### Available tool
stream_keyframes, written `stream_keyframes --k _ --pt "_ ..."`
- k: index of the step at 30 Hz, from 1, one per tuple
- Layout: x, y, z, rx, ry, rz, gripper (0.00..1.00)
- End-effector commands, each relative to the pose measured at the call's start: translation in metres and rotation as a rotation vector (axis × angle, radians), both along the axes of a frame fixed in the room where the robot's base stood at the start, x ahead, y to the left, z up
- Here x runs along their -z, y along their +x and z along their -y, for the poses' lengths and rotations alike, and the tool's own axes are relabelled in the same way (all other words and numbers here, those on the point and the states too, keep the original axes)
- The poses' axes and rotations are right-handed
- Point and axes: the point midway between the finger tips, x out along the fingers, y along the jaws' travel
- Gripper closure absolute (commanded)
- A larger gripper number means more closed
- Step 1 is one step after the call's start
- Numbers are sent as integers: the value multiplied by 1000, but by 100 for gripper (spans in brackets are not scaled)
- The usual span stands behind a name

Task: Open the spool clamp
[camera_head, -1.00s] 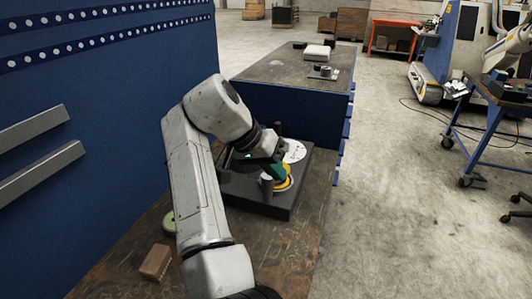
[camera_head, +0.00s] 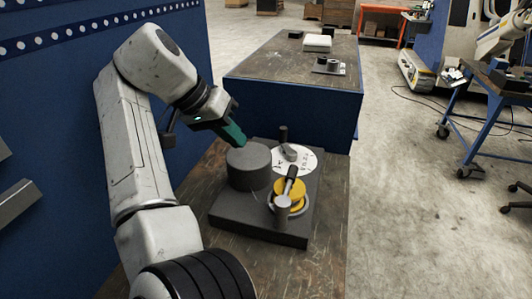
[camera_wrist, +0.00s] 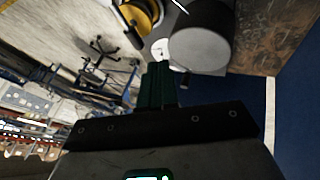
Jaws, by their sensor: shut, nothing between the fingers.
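The spool clamp shows as a yellow disc (camera_head: 293,198) with a grey rim and a dark lever (camera_head: 291,179) tilted up across it. A short grey post stands at its near side. It sits on the right part of a dark base block (camera_head: 258,228). In the wrist view the yellow disc (camera_wrist: 143,14) shows at the top edge. My gripper (camera_head: 239,139) is shut and empty, above and beyond a dark grey cylinder (camera_head: 248,168), apart from the clamp. Its closed green fingers (camera_wrist: 158,72) point toward a white disc in the wrist view.
The white marked disc (camera_head: 308,161) with a grey knob lies behind the clamp, near a thin dark post (camera_head: 283,134). The wide grey cylinder stands left of the clamp. A blue bench (camera_head: 295,105) is behind, a blue panel at left.

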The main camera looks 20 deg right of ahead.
Motion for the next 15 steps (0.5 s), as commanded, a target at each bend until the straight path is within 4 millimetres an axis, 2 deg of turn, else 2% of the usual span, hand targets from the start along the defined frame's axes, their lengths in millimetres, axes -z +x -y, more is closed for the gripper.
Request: stream_keyframes --k 11,15 --pt "0 0 0 0 0 0 100" --pt "6 0 4 1 0 -1 100"
